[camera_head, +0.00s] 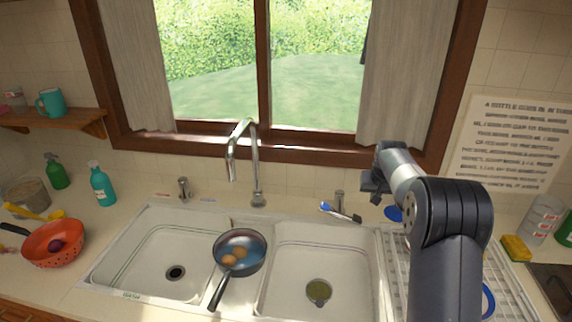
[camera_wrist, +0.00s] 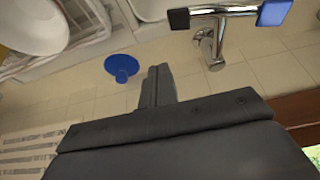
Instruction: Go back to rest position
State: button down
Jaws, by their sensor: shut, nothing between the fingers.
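My gripper (camera_head: 374,188) is raised above the counter behind the right sink basin, in front of the wall near the window's right edge. In the wrist view its dark fingers (camera_wrist: 158,82) are together with nothing between them. My arm reaches up from the lower right over the drying rack and hides part of it.
A double sink (camera_head: 338,245) has a pan (camera_head: 240,250) with egg-like items across its divider. A faucet (camera_head: 256,170) rises behind. A red colander (camera_head: 50,245) stands left.

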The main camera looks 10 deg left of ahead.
aim_at(362, 220)
jog(key=f+b, duration=0.1)
jog(key=f, duration=0.1)
jog(key=a+f+b, duration=0.1)
jog(key=f+b, duration=0.1)
jog(key=a+f+b, duration=0.1)
jog(key=f+b, duration=0.1)
jog(key=shift+a+f, duration=0.15)
jog(key=shift+f, duration=0.2)
